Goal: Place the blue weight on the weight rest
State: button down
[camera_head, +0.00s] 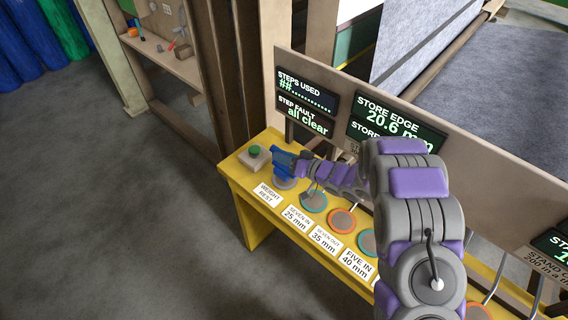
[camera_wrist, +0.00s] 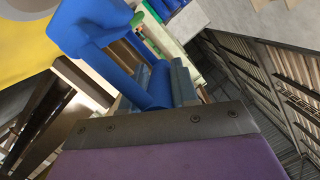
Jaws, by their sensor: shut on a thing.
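The blue weight (camera_head: 283,158) is at the left end of the yellow bench, directly over the grey disc of the weight rest (camera_head: 286,184). My gripper (camera_head: 300,166) reaches in from the right and is shut on the blue weight. The wrist view shows the weight's blue handle (camera_wrist: 110,32) at the jaws; the jaw tips are partly hidden by it. Whether the weight's underside touches the rest is hard to tell. A white "WEIGHT REST" label (camera_head: 268,195) lies in front of the disc.
A green button on a grey box (camera_head: 254,157) stands close left of the weight. Ringed discs, one orange-rimmed (camera_head: 342,221), line the yellow bench (camera_head: 240,190) to the right with labels. Display screens (camera_head: 307,102) stand behind, reading "all clear". Open floor lies left.

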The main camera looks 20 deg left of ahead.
aim_at(285, 167)
jog(key=shift+w+a, duration=0.1)
jog(key=shift+w, duration=0.25)
notch_tip(285, 167, down, 4)
jog(key=shift+r+b, duration=0.2)
jog(key=shift+b, duration=0.45)
jog(key=c, duration=0.9)
grip_release()
jog(key=shift+o, duration=0.2)
jog(key=shift+r, duration=0.1)
jog(key=p+v, duration=0.2)
jog(key=v, duration=1)
jog(key=shift+s, duration=0.15)
